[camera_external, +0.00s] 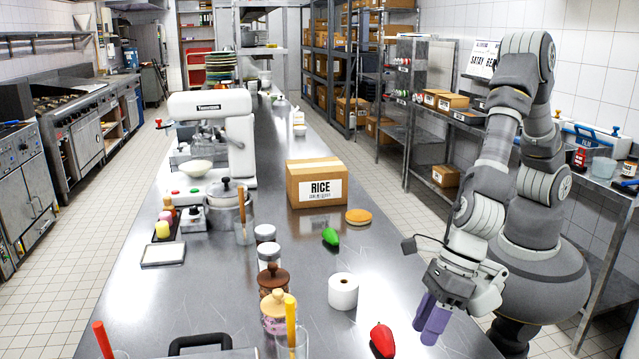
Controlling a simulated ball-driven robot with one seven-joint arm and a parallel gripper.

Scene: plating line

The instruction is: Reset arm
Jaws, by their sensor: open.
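My gripper (434,318) hangs at the right edge of the steel table (240,295), with purple fingers pointing down. It is open and no object shows between the fingers. My arm bends down to it from the right side of the picture. A red pepper-like item (382,340) lies on the table just left of and nearer the camera than the gripper. A white paper roll (343,291) stands further left of the gripper.
A RICE box (317,183), a green pepper-like item (330,236) and a round tan item (358,216) sit further back on the table. Jars (275,312) line the middle. A white mixer (212,108) stands at the back left. Shelves (432,95) stand behind my arm.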

